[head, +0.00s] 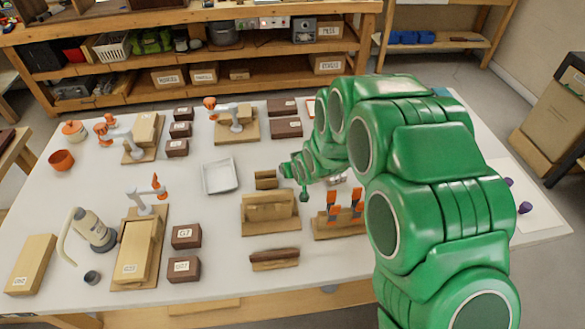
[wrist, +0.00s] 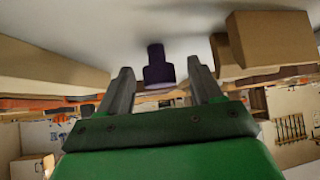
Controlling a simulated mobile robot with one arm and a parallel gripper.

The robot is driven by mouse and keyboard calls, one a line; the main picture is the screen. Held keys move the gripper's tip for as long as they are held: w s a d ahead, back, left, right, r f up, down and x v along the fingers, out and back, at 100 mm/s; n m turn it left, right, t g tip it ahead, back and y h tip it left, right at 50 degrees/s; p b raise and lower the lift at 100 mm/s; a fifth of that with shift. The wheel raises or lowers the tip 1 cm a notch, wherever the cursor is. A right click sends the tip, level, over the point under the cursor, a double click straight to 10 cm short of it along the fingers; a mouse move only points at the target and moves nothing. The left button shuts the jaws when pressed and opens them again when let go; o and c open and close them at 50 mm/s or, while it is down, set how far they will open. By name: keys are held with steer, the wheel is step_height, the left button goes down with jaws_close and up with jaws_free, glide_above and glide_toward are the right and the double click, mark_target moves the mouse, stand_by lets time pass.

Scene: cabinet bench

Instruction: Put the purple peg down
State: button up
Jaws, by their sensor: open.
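The purple peg (wrist: 158,72) is dark, with a narrow part and a wider part, and shows between and just beyond my fingers in the wrist view. Clear gaps show on both sides of it, so neither finger seems to touch it. My gripper (wrist: 157,66) is open, with its two grey fingers apart. The peg's narrow end meets the pale surface in that picture. In the head view my gripper (head: 304,192) is small, near the middle of the table; I cannot make out the peg there.
Brown blocks (head: 270,212) and a stand with orange clips (head: 344,207) are close to my gripper. A white tray (head: 220,178) is to its left. Small purple things (head: 525,207) are on a white sheet at the right. Wooden fixtures and dark boxes crowd the left table.

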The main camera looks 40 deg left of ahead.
steer(key=shift+w+a+f, duration=0.1)
steer(key=shift+a+f, duration=0.1)
steer(key=shift+f, duration=0.05)
steer(key=c, duration=1.2)
steer(key=shift+r, duration=0.15)
steer(key=shift+r, duration=0.25)
step_height(320, 180, up, 3)
steer(key=shift+d+f, duration=0.1)
steer(key=shift+d, duration=0.05)
steer(key=s+v, duration=0.1)
steer(key=v, duration=0.4)
steer(key=s+f+v, duration=0.1)
steer(key=v, duration=0.5)
steer(key=s+f+v, duration=0.1)
steer(key=v, duration=0.4)
steer(key=shift+d, duration=0.45)
